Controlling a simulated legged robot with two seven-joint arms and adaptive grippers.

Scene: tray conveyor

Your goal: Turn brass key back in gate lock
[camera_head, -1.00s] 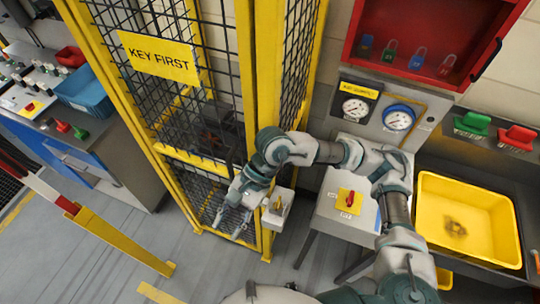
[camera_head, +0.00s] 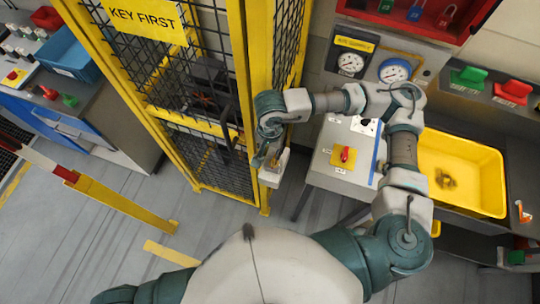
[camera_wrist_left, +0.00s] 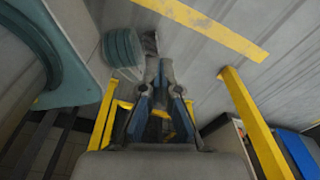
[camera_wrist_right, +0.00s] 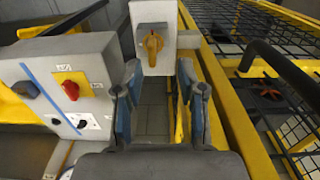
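The lock box (camera_wrist_right: 152,20) is a light grey block beside the yellow gate frame. Its brass key (camera_wrist_right: 153,43) sits in the front face, bow roughly upright in the right wrist view. My right gripper (camera_wrist_right: 158,72) is open, its two blue-padded fingers apart on either side of the line to the key. The key appears just beyond the fingertips, and I see no contact. In the head view the right gripper (camera_head: 268,160) is over the lock box (camera_head: 270,178) and partly hides it.
The mesh gate (camera_head: 205,150) with its black handle (camera_wrist_right: 275,62) stands beside the lock. A grey box with a red rotary switch (camera_wrist_right: 71,90) is close to the right gripper. A yellow tray (camera_head: 462,180) is farther right. A yellow barrier (camera_head: 120,215) stands left.

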